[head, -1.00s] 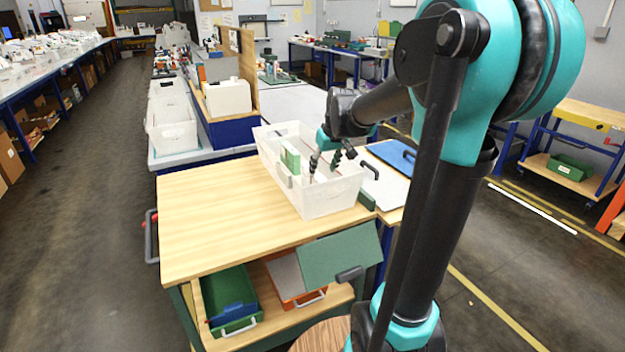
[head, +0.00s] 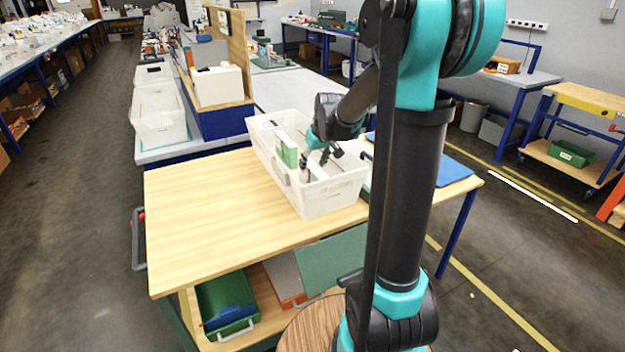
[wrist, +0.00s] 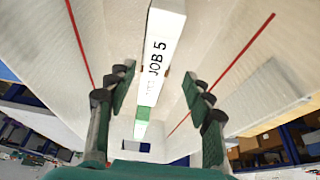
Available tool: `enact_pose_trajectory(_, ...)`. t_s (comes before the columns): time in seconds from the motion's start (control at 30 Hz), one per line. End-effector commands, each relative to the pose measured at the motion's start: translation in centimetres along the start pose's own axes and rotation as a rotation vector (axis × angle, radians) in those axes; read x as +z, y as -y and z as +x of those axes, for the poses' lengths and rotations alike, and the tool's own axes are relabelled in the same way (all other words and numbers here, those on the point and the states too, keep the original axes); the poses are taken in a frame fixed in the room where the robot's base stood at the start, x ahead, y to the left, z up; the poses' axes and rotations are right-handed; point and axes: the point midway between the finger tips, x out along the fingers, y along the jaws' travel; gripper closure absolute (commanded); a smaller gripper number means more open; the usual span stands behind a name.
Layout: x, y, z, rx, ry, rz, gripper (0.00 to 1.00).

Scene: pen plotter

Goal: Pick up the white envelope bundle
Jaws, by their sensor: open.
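A white bundle marked "JOB 5" (wrist: 158,50) stands between my open fingers in the wrist view, narrow face towards the camera. It looks like the envelope bundle. My gripper (wrist: 158,92) has a finger on each side of it, with gaps visible. In the head view my gripper (head: 317,161) points down inside a translucent white bin (head: 330,198) on the wooden bench. The bundle is mostly hidden there by the gripper and bin wall. A green-and-white item (head: 287,150) stands in the bin left of my gripper.
The bin's walls rise around my gripper. The wooden bench top (head: 205,205) is clear left of the bin. A blue flat item (head: 452,170) lies at the bench's right end. Green (head: 228,305) and orange trays sit on the shelf below.

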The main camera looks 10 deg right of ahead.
Motion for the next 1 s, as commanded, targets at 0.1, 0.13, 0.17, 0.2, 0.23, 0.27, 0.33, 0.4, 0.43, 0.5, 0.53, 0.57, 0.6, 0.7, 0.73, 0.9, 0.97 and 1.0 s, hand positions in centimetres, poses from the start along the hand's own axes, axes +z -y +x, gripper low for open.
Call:
enact_pose_trajectory(0.1,-0.1,0.0,2.0,0.0,0.0,0.0,0.48)
enact_pose_trajectory(0.13,0.0,0.0,2.4,0.0,0.0,0.0,0.48)
enact_pose_trajectory(0.17,-0.1,0.0,2.8,0.0,0.0,0.0,0.48)
enact_pose_trajectory(0.2,-0.1,0.0,3.2,0.0,0.0,0.0,0.48)
enact_pose_trajectory(0.23,0.0,0.0,3.5,0.0,0.0,0.0,0.48)
enact_pose_trajectory(0.27,0.0,0.0,3.8,0.0,0.0,0.0,0.48)
enact_pose_trajectory(0.33,-0.1,0.0,4.2,0.0,0.0,0.0,0.48)
enact_pose_trajectory(0.4,0.0,0.0,4.4,0.0,0.0,0.0,0.48)
enact_pose_trajectory(0.43,0.0,-0.1,4.5,0.0,0.0,0.0,0.48)
enact_pose_trajectory(0.5,0.0,-0.2,5.0,0.0,0.0,0.0,0.48)
enact_pose_trajectory(0.53,0.0,-0.2,5.2,0.0,0.0,0.0,0.48)
enact_pose_trajectory(0.57,0.0,-0.3,5.6,0.0,0.0,0.0,0.48)
enact_pose_trajectory(0.6,0.0,-0.5,6.1,0.0,0.0,0.0,0.48)
enact_pose_trajectory(0.7,0.1,-0.8,7.4,0.0,0.0,0.0,0.48)
enact_pose_trajectory(0.73,0.1,-0.8,7.8,0.0,0.0,0.0,0.48)
enact_pose_trajectory(0.9,0.0,-0.8,9.3,0.0,0.0,0.0,0.48)
enact_pose_trajectory(0.97,0.1,-0.8,9.5,0.0,0.0,0.0,0.48)
enact_pose_trajectory(1.0,0.1,-0.8,9.6,0.0,0.0,0.0,0.48)
